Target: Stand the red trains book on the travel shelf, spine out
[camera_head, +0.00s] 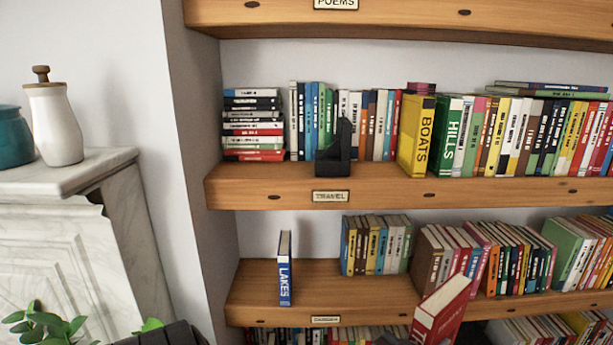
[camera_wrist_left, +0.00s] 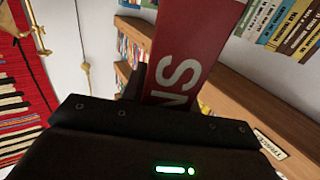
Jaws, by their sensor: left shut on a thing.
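The red book (camera_head: 440,312) is at the bottom of the head view, tilted, with its pale page edge on top. Its red spine with white letters "NS" fills the middle of the left wrist view (camera_wrist_left: 185,75). My left gripper (camera_head: 432,338) is shut on this book; its black body (camera_wrist_left: 150,135) hides the lower part. The book is in front of and below the travel shelf (camera_head: 270,195), which bears a "TRAVEL" label (camera_head: 331,197). My right gripper is not in view.
The travel shelf holds a stack of flat books (camera_head: 253,125), upright rows, a black bookend (camera_head: 338,150), a yellow BOATS book (camera_head: 416,140) and a green HILLS book (camera_head: 455,135). A blue LAKES book (camera_head: 285,275) stands alone below.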

